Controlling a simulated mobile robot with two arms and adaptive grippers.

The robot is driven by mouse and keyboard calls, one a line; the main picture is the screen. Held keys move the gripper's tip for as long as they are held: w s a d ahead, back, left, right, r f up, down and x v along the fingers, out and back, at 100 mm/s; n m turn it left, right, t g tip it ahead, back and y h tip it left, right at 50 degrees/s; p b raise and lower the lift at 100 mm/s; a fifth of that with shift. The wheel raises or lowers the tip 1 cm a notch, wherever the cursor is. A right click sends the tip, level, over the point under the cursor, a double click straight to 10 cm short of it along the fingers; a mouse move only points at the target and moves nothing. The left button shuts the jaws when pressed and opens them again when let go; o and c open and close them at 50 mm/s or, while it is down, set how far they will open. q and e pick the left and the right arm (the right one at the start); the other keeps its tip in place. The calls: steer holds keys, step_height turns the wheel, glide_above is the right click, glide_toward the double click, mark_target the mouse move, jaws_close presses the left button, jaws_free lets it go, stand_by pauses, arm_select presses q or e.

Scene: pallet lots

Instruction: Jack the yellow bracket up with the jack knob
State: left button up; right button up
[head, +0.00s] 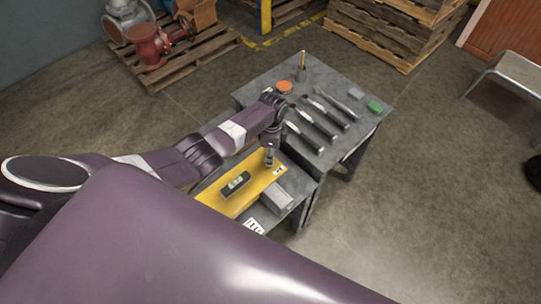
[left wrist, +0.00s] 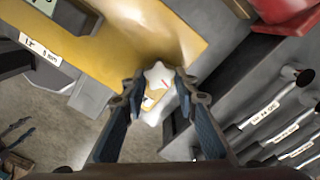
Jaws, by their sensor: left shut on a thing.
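The yellow bracket (head: 213,201) lies on the lower grey bench, and a dark level with a green vial (head: 237,183) rests on it. In the left wrist view, the yellow bracket (left wrist: 120,30) fills the upper part. My left gripper (head: 269,156) points down at the bracket's right end. In the left wrist view, my left gripper (left wrist: 160,88) has its two fingers on either side of the pale, star-shaped jack knob (left wrist: 157,74) and is shut on it. In the head view I cannot make out the knob at the gripper. My right gripper is not in view.
A grey block (head: 278,197) sits beside the bracket. The taller grey bench (head: 322,77) holds several dark-handled tools (head: 318,124), an orange disc (head: 285,87) and a green block (head: 375,107). Pallets stand behind.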

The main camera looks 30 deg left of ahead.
arm_select(q)
steer(key=m+b, duration=0.1)
steer(key=m, duration=0.5)
steer(key=shift+r, duration=0.1)
steer(key=m+b, duration=0.1)
steer(key=m, duration=0.5)
steer(key=shift+s+a+m+b, duration=0.1)
steer(key=shift+a+m+b, duration=0.05)
steer(key=shift+m+b, duration=0.25)
steer(key=m+b, duration=0.2)
steer(key=m, duration=0.3)
steer(key=shift+a+m+b, duration=0.1)
steer(key=shift+m+b, duration=0.8)
steer(key=shift+m, duration=0.9)
steer(key=shift+r, duration=0.1)
steer(key=o, duration=1.2)
steer(key=shift+s, duration=0.15)
steer(key=shift+c, duration=0.2)
